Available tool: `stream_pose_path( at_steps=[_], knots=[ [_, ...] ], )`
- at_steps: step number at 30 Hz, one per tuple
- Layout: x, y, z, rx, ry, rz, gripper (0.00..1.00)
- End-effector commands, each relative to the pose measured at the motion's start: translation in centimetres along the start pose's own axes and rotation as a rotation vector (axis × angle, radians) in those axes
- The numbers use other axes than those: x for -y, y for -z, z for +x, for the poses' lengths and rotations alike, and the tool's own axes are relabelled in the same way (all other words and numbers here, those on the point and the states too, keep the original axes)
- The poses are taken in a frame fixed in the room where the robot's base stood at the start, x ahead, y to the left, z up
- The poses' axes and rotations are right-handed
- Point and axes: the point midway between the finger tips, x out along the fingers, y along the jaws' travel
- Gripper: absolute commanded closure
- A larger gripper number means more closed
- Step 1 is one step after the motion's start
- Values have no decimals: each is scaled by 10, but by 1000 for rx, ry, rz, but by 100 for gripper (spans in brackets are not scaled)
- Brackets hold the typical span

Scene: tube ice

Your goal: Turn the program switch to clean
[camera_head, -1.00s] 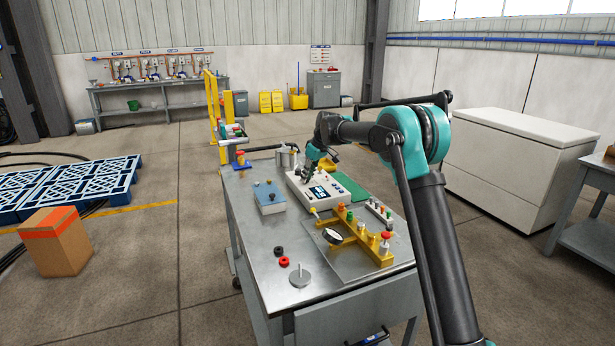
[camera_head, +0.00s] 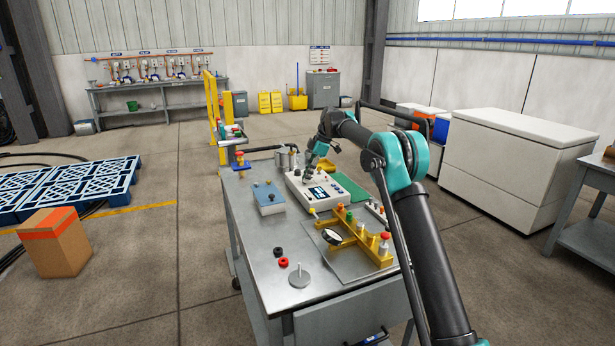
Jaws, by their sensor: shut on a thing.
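A white control box (camera_head: 322,206) with a dark display (camera_head: 317,192) and small knobs and buttons sits on the steel cart top. My gripper (camera_head: 307,179) reaches down from the upper right onto the back left part of the box's face. It is shut on a small knob there, which I take to be the program switch. The fingers hide the knob and its markings, so its setting cannot be read.
A blue-topped box (camera_head: 268,197) stands left of the control box. A yellow manifold with a gauge (camera_head: 350,236) stands in front of it, and a green mat (camera_head: 350,188) lies to the right. Red and black rings lie on the bare front left of the cart top (camera_head: 262,262).

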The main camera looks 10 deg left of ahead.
Motion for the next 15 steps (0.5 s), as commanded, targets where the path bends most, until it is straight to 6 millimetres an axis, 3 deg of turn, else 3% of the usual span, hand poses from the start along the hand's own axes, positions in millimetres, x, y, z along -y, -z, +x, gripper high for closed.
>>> stream_pose_path(
  at_steps=[15],
  knots=[
    [-2, 1, 0, -1, 50, -126, 100]
  ],
)
